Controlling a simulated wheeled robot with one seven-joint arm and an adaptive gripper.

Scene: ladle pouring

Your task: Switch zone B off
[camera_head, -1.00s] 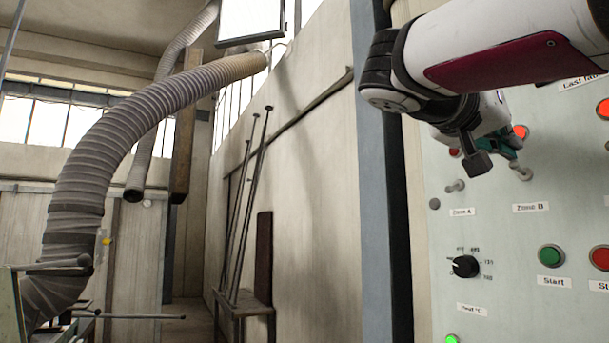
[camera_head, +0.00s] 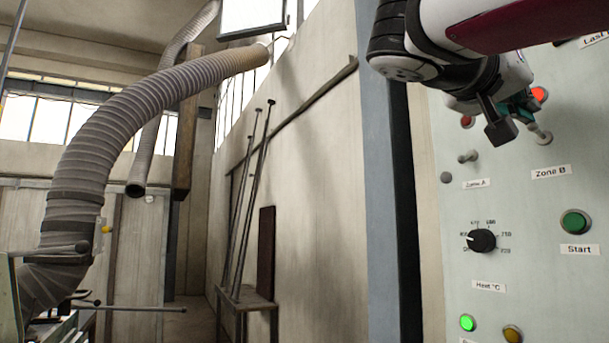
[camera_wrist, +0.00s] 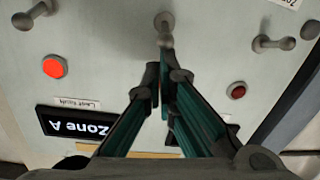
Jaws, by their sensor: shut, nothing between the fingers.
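The zone B switch (camera_head: 543,137) is a grey toggle on the pale panel, above the label "Zone B" (camera_head: 551,172). The red lamp (camera_head: 540,94) above it is lit. My gripper (camera_head: 522,106), with teal fingers, is shut and empty just in front of the panel beside this switch. The fingers hide the zone B lamp there.
The zone A toggle (camera_head: 468,157) is to the left, its lamp (camera_head: 467,122) dark. Another toggle (camera_wrist: 30,15) and a lit red lamp (camera_wrist: 54,66) are at the wrist view's left. Below are a heat knob (camera_head: 481,240) and green Start button (camera_head: 575,222). A blue-grey post (camera_head: 380,230) stands left.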

